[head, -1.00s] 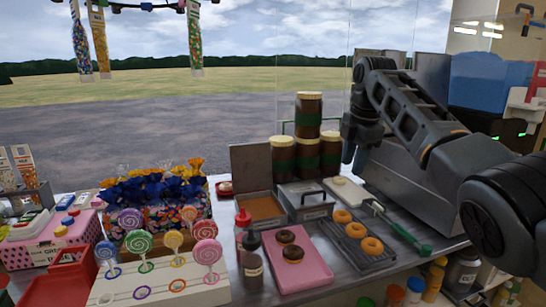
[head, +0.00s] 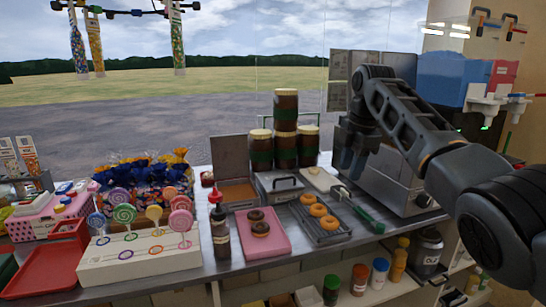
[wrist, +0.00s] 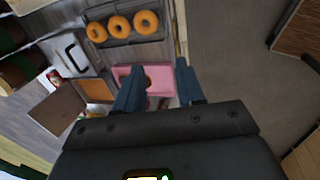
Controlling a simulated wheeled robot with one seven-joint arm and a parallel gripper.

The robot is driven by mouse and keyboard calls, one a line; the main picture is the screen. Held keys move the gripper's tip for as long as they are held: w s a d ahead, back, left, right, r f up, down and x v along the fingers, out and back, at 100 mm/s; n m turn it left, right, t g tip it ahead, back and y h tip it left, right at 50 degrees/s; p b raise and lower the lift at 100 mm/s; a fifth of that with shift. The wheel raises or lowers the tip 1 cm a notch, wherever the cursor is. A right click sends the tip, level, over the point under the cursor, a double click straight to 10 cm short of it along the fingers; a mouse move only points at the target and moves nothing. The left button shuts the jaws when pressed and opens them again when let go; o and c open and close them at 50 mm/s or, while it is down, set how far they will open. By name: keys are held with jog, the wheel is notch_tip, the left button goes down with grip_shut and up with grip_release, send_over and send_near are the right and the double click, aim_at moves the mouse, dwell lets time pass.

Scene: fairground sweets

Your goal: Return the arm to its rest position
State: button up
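My arm (head: 405,115) reaches in from the right of the head view, with its elbow raised and its forearm angled down. My gripper (head: 352,170) hangs over the back right of the counter, in front of the grey machine. In the wrist view its two dark blue fingers (wrist: 158,68) are apart, with a clear gap between them. I see nothing held in it. The pink tray (wrist: 162,103) shows below and beyond the fingers in that view.
The counter holds the pink tray (head: 277,243) with chocolate doughnuts, a rack (head: 326,234) of ring doughnuts, stacked jars (head: 285,150), a green-handled tool (head: 362,213) and a lollipop stand (head: 140,262). The grey machine (head: 395,185) stands close to my gripper. The floor in front shows clear in the wrist view (wrist: 230,60).

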jog(key=s+a+f+m+t+y, duration=0.1)
jog(key=s+a+f+m, duration=0.15)
jog(key=f, duration=0.65)
jog(key=s+a+f+m+t, duration=0.1)
jog(key=s+a+f, duration=0.15)
jog(key=f, duration=0.55)
jog(key=s+a+f+m+t+y, duration=0.1)
jog(key=s+a+f, duration=0.15)
jog(key=f, duration=0.65)
jog(key=s+f+m+t, duration=0.2)
jog(key=s+f+m, duration=0.1)
jog(key=s+f, duration=0.55)
jog(key=s+f+m+t, duration=0.1)
jog(key=s+f+m, duration=0.35)
jog(key=s, duration=0.65)
jog(key=s+d+r+m+t+h, duration=0.1)
jog(key=s+d+r+m+t, duration=0.15)
jog(key=s, duration=0.85)
jog(key=s+d+r+m+t, duration=0.1)
jog(key=s+d+r+m, duration=0.15)
jog(key=s, duration=0.95)
jog(key=s+d+r+m+t+h, duration=0.1)
jog(key=s+d+r+m, duration=0.1)
jog(key=s+r, duration=0.5)
jog(key=s+d+r+m+t, duration=0.2)
jog(key=s+r, duration=0.6)
jog(key=r, duration=0.4)
jog(key=shift+s+d+h, duration=0.3)
jog(key=shift+d+h, duration=0.1)
